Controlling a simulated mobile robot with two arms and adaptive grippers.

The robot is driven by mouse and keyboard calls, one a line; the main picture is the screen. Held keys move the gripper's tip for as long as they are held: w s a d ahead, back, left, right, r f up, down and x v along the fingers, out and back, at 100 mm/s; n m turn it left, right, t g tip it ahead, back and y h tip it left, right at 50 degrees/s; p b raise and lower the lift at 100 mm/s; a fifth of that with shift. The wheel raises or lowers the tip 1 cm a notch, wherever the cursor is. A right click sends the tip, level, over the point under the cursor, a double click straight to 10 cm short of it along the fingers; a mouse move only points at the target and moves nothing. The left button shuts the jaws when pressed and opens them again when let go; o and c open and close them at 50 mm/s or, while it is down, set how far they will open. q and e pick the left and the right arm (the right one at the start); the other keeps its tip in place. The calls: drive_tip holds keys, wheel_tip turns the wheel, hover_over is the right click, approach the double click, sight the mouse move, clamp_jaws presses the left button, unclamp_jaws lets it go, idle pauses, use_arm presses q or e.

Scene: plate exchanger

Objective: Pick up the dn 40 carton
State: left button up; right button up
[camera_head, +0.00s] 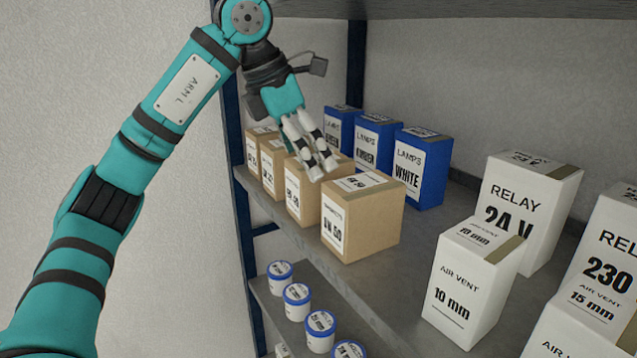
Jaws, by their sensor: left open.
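A row of brown cartons stands on the upper shelf, growing larger toward me. The nearest carton (375,222) has a label that looks like DN 50 or DN 60. The second carton (309,200) is just behind it, and its DN number is too small to read surely, so I cannot tell which one is the DN 40 carton. Two smaller cartons (273,175) stand farther back. My left gripper (322,170) is open and empty, fingers pointing down over the second carton's top and hiding part of it. Whether it touches is unclear. My right gripper is not in view.
Blue lamp boxes (421,168) stand behind the cartons. White relay (525,210) and air vent boxes (470,280) stand to the right. Round tubs (297,300) sit on a lower shelf. A dark blue post (232,130) is at the left. Bare shelf (390,285) lies in front of the nearest carton.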

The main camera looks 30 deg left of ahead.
sight(319, 187)
use_arm(q)
drive_tip(key=x, duration=0.3)
drive_tip(key=p+x, duration=0.1)
drive_tip(key=x, duration=0.1)
drive_tip(key=shift+w+d+r, duration=0.1)
drive_tip(key=shift+w+d, duration=0.1)
drive_tip(key=shift+w, duration=0.1)
drive_tip(key=c, duration=1.2)
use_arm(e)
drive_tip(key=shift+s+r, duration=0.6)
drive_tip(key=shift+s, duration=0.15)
